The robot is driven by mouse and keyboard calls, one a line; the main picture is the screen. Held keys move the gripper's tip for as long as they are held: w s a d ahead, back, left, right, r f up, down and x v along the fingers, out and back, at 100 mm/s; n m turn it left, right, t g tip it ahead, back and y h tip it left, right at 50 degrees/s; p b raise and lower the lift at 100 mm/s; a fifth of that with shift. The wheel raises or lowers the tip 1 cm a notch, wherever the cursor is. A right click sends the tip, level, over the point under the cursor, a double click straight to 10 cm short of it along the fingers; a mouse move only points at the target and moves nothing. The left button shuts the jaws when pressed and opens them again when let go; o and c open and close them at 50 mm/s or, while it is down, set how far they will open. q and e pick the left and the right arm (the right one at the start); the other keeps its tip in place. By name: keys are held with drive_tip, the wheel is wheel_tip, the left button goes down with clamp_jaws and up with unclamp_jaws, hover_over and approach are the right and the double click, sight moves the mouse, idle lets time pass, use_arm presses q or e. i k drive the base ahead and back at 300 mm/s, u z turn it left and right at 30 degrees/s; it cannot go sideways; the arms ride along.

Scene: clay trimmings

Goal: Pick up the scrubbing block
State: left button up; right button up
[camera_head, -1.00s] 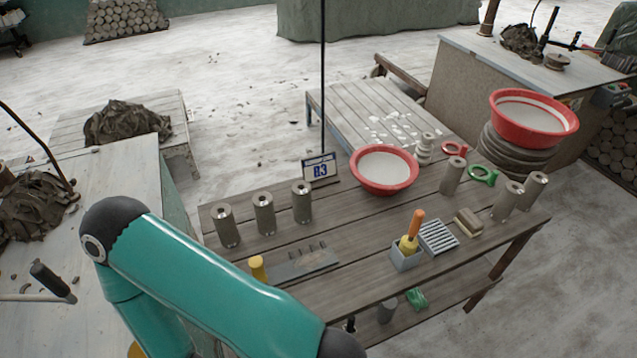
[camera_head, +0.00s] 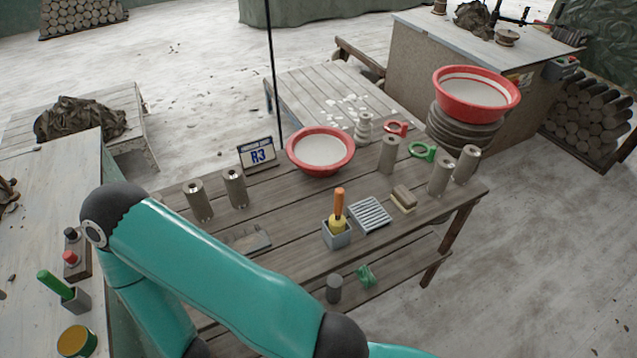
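The scrubbing block appears to be the small brown block with a paler base (camera_head: 403,198), lying near the right end of the wooden table (camera_head: 292,262). It is just right of a grey slatted rack (camera_head: 370,215). Nothing covers it. A teal arm of mine with dark joints crosses the lower left, in front of the table's near-left part. Neither gripper is in the picture, so I cannot see what they hold.
A grey holder (camera_head: 337,236) with an orange-handled tool stands left of the rack. Grey cylinders (camera_head: 440,176) and a green ring tool (camera_head: 422,151) are behind the block. A red bowl (camera_head: 321,150) sits at the back edge. Open floor lies right of the table.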

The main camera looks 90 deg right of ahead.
sight(401, 196)
drive_tip(key=z, duration=0.05)
drive_tip(key=k, duration=1.95)
drive_tip(key=z, duration=1.4)
drive_tip(key=i, duration=0.95)
drive_tip(key=z, duration=0.15)
